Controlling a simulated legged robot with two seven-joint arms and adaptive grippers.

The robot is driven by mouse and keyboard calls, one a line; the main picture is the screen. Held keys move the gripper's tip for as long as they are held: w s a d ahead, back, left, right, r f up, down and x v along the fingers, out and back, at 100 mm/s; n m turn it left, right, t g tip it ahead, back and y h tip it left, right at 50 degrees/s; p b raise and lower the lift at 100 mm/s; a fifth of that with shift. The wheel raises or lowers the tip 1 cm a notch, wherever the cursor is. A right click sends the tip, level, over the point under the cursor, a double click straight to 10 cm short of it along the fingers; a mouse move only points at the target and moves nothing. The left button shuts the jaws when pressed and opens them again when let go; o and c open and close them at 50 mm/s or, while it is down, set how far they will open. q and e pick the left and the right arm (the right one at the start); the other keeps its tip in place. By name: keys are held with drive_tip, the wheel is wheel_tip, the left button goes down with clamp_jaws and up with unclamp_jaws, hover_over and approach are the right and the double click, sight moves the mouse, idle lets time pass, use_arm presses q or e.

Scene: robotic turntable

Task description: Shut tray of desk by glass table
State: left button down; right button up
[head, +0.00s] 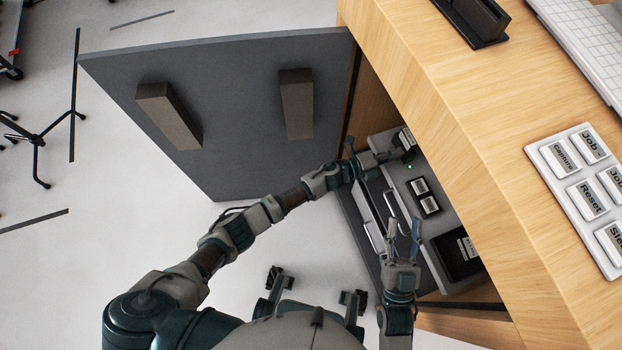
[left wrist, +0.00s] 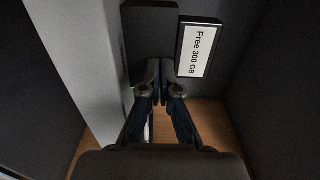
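The desk (head: 450,95) has a light wood top and an open compartment below. A grey pulled-out tray (head: 412,215) carries boxy devices there. In the left wrist view, a dark block (left wrist: 150,35) and a drive labelled "Free 300 GB" (left wrist: 196,50) are close ahead of the fingertips. My left gripper (head: 378,158) reaches to the far end of the tray. Its fingers (left wrist: 160,68) look shut, with only a thin gap and nothing clearly held; contact with the devices cannot be told. My right gripper (head: 404,224) is open and empty, above the tray's near part.
A large grey door panel (head: 235,90) with two blocks stands open left of the compartment. On the desk top are a button panel (head: 592,195), a keyboard (head: 580,45) and a black holder (head: 476,18). Tripod legs (head: 38,140) stand at far left. The pale floor is mostly clear.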

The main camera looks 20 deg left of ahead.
use_arm(q)
drive_tip(key=shift+w+d, duration=0.3)
drive_tip(key=shift+w, duration=0.15)
drive_tip(key=shift+w+d+b, duration=0.15)
drive_tip(key=shift+d+b, duration=0.1)
drive_tip(key=shift+b, duration=0.05)
drive_tip(key=shift+d+r, duration=0.1)
drive_tip(key=shift+r, duration=0.25)
use_arm(e)
drive_tip(key=shift+s+a+r+t, duration=0.3)
drive_tip(key=shift+s+r+t, duration=0.5)
drive_tip(key=shift+r+t, duration=0.1)
use_arm(q)
drive_tip(key=shift+d, duration=0.1)
